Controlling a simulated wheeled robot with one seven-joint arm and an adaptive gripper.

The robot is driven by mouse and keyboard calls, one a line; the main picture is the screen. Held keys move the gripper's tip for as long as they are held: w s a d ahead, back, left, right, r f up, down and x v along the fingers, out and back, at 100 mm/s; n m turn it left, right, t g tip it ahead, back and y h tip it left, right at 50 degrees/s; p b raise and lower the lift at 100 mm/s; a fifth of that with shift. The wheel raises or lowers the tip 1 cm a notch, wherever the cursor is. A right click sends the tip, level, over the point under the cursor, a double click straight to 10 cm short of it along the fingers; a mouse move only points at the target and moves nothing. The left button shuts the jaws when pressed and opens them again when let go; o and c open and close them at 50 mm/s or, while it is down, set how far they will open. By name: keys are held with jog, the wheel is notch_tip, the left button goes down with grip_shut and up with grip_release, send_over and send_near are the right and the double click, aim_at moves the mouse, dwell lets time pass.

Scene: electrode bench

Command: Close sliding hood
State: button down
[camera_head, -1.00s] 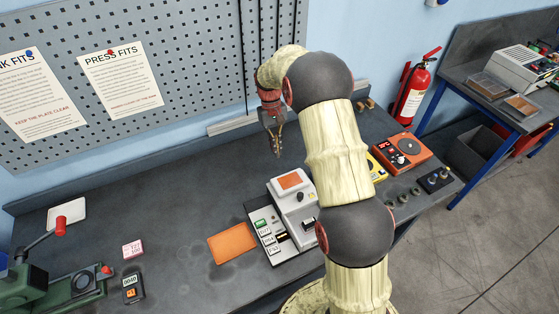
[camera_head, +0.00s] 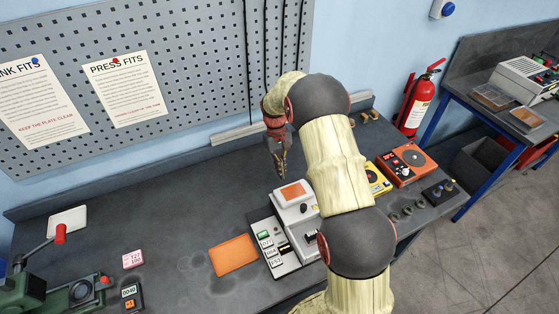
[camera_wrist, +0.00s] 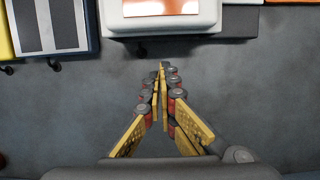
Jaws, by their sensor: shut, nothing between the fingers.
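The white instrument (camera_head: 308,224) stands on the bench, with a raised white box-like part bearing an orange window (camera_head: 292,191) and a lower panel with labelled keys. I take this raised part to be the sliding hood; how far open it is, I cannot tell. My gripper (camera_head: 282,172) points down over the bench just behind the raised part. Its fingertips are together and empty. In the wrist view, my gripper (camera_wrist: 162,68) is low over the bare bench, and the white edge of the hood (camera_wrist: 195,20) lies at the top, apart from the fingertips.
An orange mat (camera_head: 233,255) lies left of the instrument. A yellow device (camera_head: 377,182) and an orange device (camera_head: 406,163) stand to its right, with small knobs nearby. The pegboard (camera_head: 170,60) rises behind the bench.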

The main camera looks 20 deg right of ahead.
aim_at(303, 205)
jog(key=shift+s+r, duration=0.15)
jog(key=shift+s, duration=0.65)
jog(key=shift+s+r, duration=0.1)
jog(key=shift+s, duration=0.65)
jog(key=s+p, duration=0.1)
jog(key=s, duration=1.1)
jog(key=shift+s+r, duration=0.1)
jog(key=shift+s, duration=0.6)
jog(key=v, duration=1.2)
jog(key=shift+w, duration=0.1)
